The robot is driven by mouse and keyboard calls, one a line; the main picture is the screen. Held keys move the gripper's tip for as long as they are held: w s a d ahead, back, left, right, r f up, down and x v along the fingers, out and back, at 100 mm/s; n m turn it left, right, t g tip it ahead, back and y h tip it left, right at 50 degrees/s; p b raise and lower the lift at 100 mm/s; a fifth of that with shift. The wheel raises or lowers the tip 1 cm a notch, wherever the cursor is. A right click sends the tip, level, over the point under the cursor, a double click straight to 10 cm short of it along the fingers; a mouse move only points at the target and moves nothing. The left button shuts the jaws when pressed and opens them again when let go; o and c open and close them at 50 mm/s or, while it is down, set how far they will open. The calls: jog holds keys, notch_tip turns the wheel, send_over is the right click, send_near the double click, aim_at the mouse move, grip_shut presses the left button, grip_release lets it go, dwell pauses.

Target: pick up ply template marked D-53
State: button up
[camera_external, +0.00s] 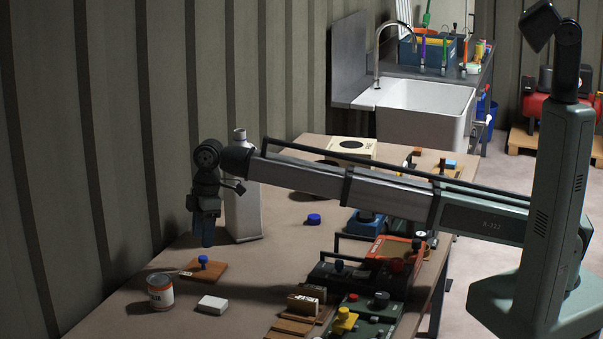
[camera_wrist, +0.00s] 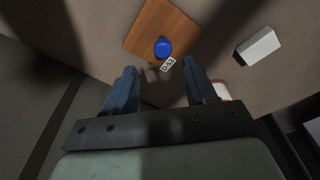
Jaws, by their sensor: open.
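A thin brown ply template (camera_external: 211,273) with a blue knob (camera_external: 203,260) lies flat on the bench near the wall. In the wrist view the template (camera_wrist: 182,27) is ahead of the fingers, with its blue knob (camera_wrist: 163,47) between their lines. A small white tag (camera_wrist: 167,65) at its edge seems to read D-53, though the print is small. My gripper (camera_wrist: 162,70) is open and empty, its two blue fingers apart. In the outside view my gripper (camera_external: 207,243) points down above the bench, just behind the template and apart from it.
A tin (camera_external: 160,291) and a white block (camera_external: 212,305) stand near the template. A pale bottle-like post (camera_external: 243,205) stands close behind my gripper. A blue cap (camera_external: 314,219) lies on clear bench.

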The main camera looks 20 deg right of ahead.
aim_at(202, 258)
jog(key=shift+s+a+f, duration=0.15)
jog(key=shift+a+f, duration=0.05)
jog(key=shift+f, duration=1.6)
jog(key=shift+s+a+f, duration=0.1)
jog(key=shift+a+f, duration=0.05)
jog(key=shift+f, duration=1.6)
jog(key=shift+c, duration=0.3)
grip_shut()
